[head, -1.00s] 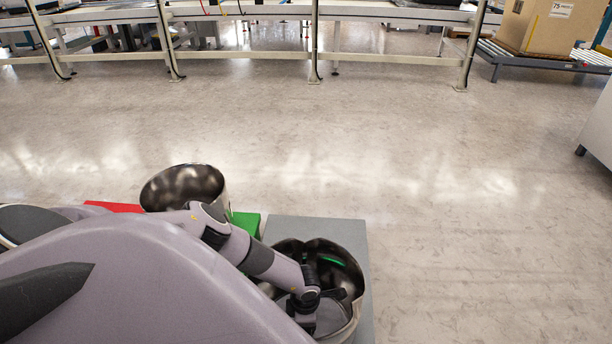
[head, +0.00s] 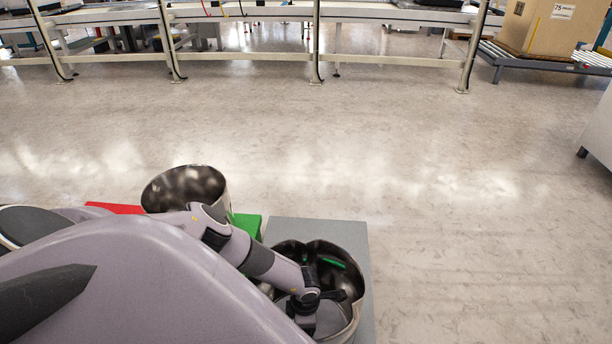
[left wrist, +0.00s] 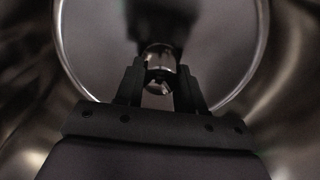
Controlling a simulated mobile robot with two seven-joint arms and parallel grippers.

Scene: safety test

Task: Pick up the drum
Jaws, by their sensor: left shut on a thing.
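A shiny open metal drum (head: 352,280) with a lobed rim stands on a grey block at the bottom middle of the head view. My left arm reaches down into it. My left gripper (head: 303,305) is inside the drum, low between its walls. In the left wrist view the two dark fingers (left wrist: 159,88) are closed around a small shiny knob (left wrist: 160,58) at the middle of the drum's round floor. The curved inner wall surrounds the gripper. The fingertips' contact is dark and partly hidden. My right gripper is not in view.
A second metal drum (head: 185,190) stands to the left by a red panel (head: 112,207) and a green panel (head: 247,224). The grey block (head: 310,228) lies under the first drum. The floor is clear to the right and ahead. A railing and conveyors stand far back, with a cardboard box (head: 541,27).

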